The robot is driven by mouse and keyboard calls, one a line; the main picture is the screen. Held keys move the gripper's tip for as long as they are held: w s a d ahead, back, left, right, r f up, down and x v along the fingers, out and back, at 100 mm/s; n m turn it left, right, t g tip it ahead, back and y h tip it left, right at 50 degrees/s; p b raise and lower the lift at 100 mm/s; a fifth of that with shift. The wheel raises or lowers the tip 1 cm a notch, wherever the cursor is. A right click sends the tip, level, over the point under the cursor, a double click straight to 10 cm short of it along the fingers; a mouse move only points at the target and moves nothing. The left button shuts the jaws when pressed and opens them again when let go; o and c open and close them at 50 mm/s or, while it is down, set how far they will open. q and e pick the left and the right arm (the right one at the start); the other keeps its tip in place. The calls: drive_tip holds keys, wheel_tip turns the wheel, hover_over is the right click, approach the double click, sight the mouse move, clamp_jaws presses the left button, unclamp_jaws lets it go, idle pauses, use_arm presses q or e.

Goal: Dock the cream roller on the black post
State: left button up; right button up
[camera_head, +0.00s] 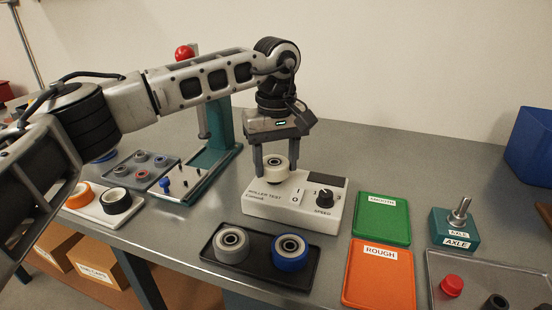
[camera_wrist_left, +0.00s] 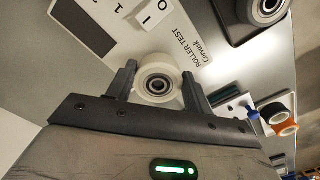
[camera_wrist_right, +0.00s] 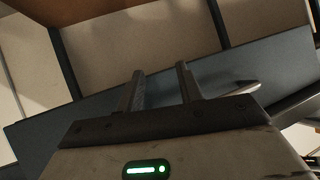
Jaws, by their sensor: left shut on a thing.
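The cream roller (camera_head: 274,172) is between the fingers of my left gripper (camera_head: 276,158), which is shut on it. It sits upright at the left end of the white roller test console (camera_head: 300,200). In the left wrist view the cream roller (camera_wrist_left: 158,80) shows its dark hub between both fingers. I cannot tell whether it touches the console or sits on a post, because its underside is hidden. My right gripper (camera_wrist_right: 160,70) is open and empty, seen only in the right wrist view.
A black tray (camera_head: 262,268) holds a grey roller (camera_head: 231,243) and a blue roller (camera_head: 291,251) in front of the console. Green (camera_head: 382,222) and orange (camera_head: 378,275) trays lie to its right, then a teal axle block (camera_head: 455,228). A teal press stand (camera_head: 222,140) rises behind left.

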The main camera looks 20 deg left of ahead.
sight(276, 165)
use_arm(q)
drive_tip(key=shift+f+b, duration=0.35)
drive_tip(key=shift+f, duration=0.3)
use_arm(e)
drive_tip(key=shift+s+f, duration=0.25)
drive_tip(key=shift+f, duration=0.35)
use_arm(q)
drive_tip(key=o, duration=0.7)
wheel_tip(276, 165, up, 3)
drive_tip(key=shift+f+p, duration=0.2)
drive_tip(key=shift+p, duration=0.85)
wheel_tip(276, 165, up, 3)
drive_tip(key=p, duration=0.2)
drive_tip(key=shift+r+p, duration=0.15)
drive_tip(key=shift+p, duration=0.15)
wheel_tip(276, 165, up, 5)
drive_tip(key=p, duration=0.4)
drive_tip(key=shift+r, duration=0.1)
use_arm(e)
drive_tip(key=r, duration=0.1)
drive_tip(key=d+r+g, duration=0.1)
drive_tip(key=r, duration=0.1)
drive_tip(key=shift+s+d+r+n+h, duration=0.1)
drive_tip(key=shift+s+d+n+h, duration=0.1)
drive_tip(key=shift+n+h, duration=0.2)
